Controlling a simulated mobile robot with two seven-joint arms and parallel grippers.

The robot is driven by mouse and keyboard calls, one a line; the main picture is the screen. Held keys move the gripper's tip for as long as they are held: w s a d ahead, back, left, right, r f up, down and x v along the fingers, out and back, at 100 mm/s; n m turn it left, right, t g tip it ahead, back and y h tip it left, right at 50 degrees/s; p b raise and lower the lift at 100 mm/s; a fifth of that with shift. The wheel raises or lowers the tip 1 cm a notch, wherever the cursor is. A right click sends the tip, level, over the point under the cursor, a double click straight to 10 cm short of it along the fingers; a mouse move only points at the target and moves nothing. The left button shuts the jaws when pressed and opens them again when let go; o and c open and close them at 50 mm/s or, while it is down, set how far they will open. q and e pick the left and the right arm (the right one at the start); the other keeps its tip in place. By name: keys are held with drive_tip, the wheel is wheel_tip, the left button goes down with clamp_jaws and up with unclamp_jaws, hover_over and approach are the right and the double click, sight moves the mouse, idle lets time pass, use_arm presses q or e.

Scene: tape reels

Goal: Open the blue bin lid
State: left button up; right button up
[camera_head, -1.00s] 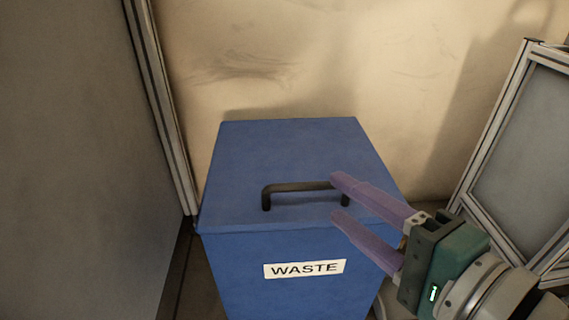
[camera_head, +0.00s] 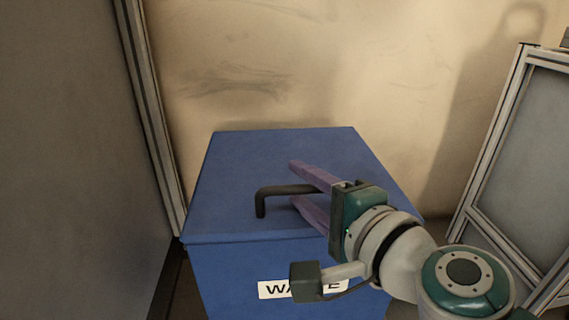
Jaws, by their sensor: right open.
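The blue bin (camera_head: 240,275) stands against the back wall with its lid (camera_head: 270,150) shut. A dark bar handle (camera_head: 277,190) sits on the lid near its front edge. My right gripper (camera_head: 293,183) is open over the lid, pointing left. One purple finger is behind the handle bar and the other in front of it, with the bar running between them. The right end of the handle is hidden by the gripper. The white label (camera_head: 272,289) on the bin's front is partly covered by my right arm. My left gripper is not in view.
A grey panel with a metal frame post (camera_head: 150,120) stands close on the bin's left. Another framed panel (camera_head: 520,150) stands to the right, with a gap between it and the bin. The beige wall (camera_head: 320,60) is behind.

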clamp_jaws()
idle(0.3)
idle(1.1)
